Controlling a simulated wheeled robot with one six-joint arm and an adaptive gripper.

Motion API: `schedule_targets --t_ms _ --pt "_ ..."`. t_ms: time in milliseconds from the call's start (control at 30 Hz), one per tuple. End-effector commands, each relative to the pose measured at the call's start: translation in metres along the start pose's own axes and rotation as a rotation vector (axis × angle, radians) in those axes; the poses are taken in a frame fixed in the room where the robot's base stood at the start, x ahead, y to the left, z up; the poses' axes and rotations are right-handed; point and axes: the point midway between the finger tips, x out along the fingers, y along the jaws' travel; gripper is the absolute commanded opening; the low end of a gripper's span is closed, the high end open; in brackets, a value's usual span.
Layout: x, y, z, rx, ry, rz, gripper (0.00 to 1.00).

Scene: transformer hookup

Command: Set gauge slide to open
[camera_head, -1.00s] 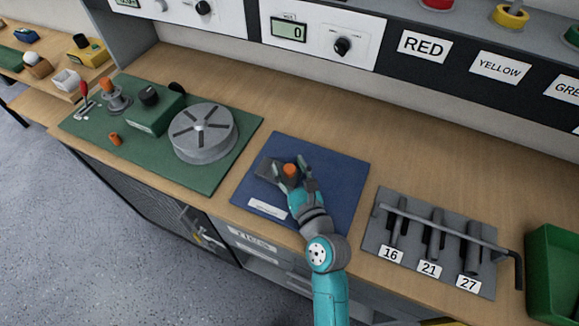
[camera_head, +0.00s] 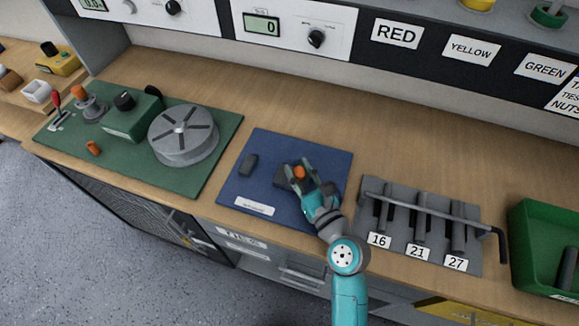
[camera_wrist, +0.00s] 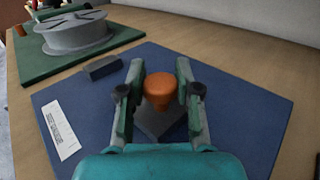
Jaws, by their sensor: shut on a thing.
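The gauge slide is a dark grey block (camera_wrist: 160,122) with an orange knob (camera_head: 300,172) on top. It sits on the blue plate (camera_head: 258,141), right of a second grey block (camera_head: 248,165), with a clear gap between the two. My gripper (camera_head: 306,172) is around the orange knob, one finger on each side, and shut on it. The knob also shows between the fingers in the wrist view (camera_wrist: 160,90). The fingers and palm hide part of the slide block.
A green board (camera_head: 205,178) with a round grey disc (camera_head: 184,135) lies to the left. A grey wrench rack (camera_head: 470,212) marked 16, 21 and 27 stands close to the right of my arm. A green bin (camera_head: 540,215) is at the far right. Bare bench lies behind the plate.

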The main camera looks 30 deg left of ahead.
Motion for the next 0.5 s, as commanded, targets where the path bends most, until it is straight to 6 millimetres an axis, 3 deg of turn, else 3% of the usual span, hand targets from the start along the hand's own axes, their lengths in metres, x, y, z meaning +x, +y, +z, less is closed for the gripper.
schedule_targets --t_ms 233,267,333,500 --pt "0.0001 -0.0001 -0.0002 0.0 0.0 -0.001 0.0" --pt "0.0002 -0.0001 -0.0002 0.0 0.0 -0.001 0.41" --pt "0.0002 0.0 -0.0002 0.0 0.0 0.0 0.58" --pt "0.0003 0.0002 -0.0001 0.0 0.0 0.0 0.6"
